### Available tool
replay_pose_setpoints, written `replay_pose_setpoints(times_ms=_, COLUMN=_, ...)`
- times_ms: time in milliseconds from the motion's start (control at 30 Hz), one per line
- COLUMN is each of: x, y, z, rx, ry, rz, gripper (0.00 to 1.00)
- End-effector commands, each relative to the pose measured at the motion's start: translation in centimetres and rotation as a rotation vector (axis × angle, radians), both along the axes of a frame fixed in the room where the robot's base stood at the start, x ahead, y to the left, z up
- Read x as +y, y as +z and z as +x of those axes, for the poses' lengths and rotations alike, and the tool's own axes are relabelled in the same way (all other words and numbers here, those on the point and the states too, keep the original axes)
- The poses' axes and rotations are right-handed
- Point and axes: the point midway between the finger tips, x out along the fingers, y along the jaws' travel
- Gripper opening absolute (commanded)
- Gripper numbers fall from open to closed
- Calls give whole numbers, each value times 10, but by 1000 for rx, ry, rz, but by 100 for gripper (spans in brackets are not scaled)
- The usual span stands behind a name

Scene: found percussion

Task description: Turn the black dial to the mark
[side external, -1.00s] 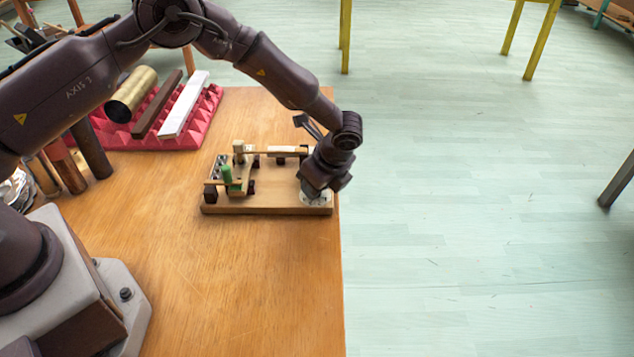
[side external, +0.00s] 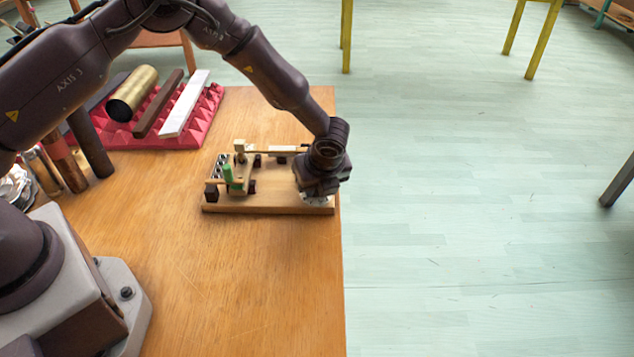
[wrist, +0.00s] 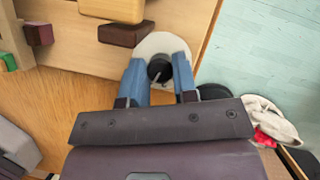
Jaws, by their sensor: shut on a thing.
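The black dial (wrist: 160,69) shows in the wrist view on a pale round plate (wrist: 160,42) at the corner of the wooden board. My gripper (wrist: 159,74) has its two blue fingers on either side of the dial and is shut on it. A pale pointer line shows on the dial's top. I cannot make out the mark. In the side external view my gripper (side external: 320,190) is over the right end of the board (side external: 260,207) and hides the dial; only the edge of the pale plate shows.
The board also carries a green peg (side external: 228,174), wooden bars and dark blocks. A pink foam pad (side external: 205,115) with bars and a brass tube (side external: 133,92) lies behind left. The table's right edge is close to the board. The front of the table is clear.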

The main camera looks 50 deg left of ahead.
Motion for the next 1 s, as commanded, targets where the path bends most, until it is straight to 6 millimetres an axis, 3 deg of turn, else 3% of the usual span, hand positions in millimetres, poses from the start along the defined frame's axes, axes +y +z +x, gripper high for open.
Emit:
replay_pose_setpoints(times_ms=233, x=0, y=2, z=1, rx=-4, ry=0, rz=1, gripper=3)
replay_pose_setpoints(times_ms=267, x=0, y=2, z=1, rx=-4, ry=0, rz=1, gripper=32)
replay_pose_setpoints(times_ms=367, x=0, y=1, z=1, rx=-3, ry=1, rz=1, gripper=53)
replay_pose_setpoints(times_ms=733, x=-3, y=7, z=0, rx=-3, ry=1, rz=0, gripper=53)
replay_pose_setpoints(times_ms=1000, x=-21, y=56, z=-8, rx=-7, ry=0, rz=-1, gripper=53)
